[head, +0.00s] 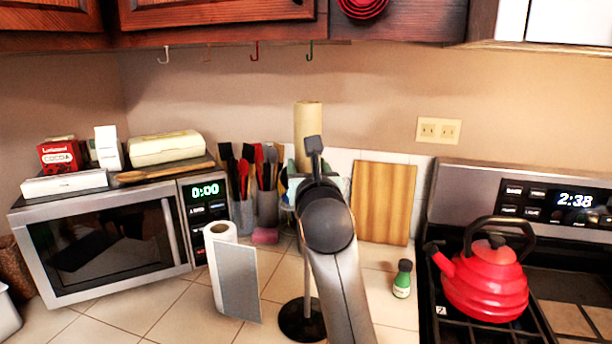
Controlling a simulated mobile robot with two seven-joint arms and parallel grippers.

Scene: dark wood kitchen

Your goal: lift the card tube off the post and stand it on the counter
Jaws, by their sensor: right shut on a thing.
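The tan card tube (308,118) stands upright in the middle of the head view, its top end high against the back wall. My right gripper (314,158) is shut on it, and the gripper and wrist hide its lower part. Below, the thin post (307,282) rises bare from a round black base (301,322) on the tiled counter (180,318). My right arm hides the post's top, so I cannot tell whether the tube is still around it. My left gripper is not in view.
A utensil holder (266,208) and cutting board (382,203) are behind. A red kettle (485,283) is on the stove. Front-left counter is clear.

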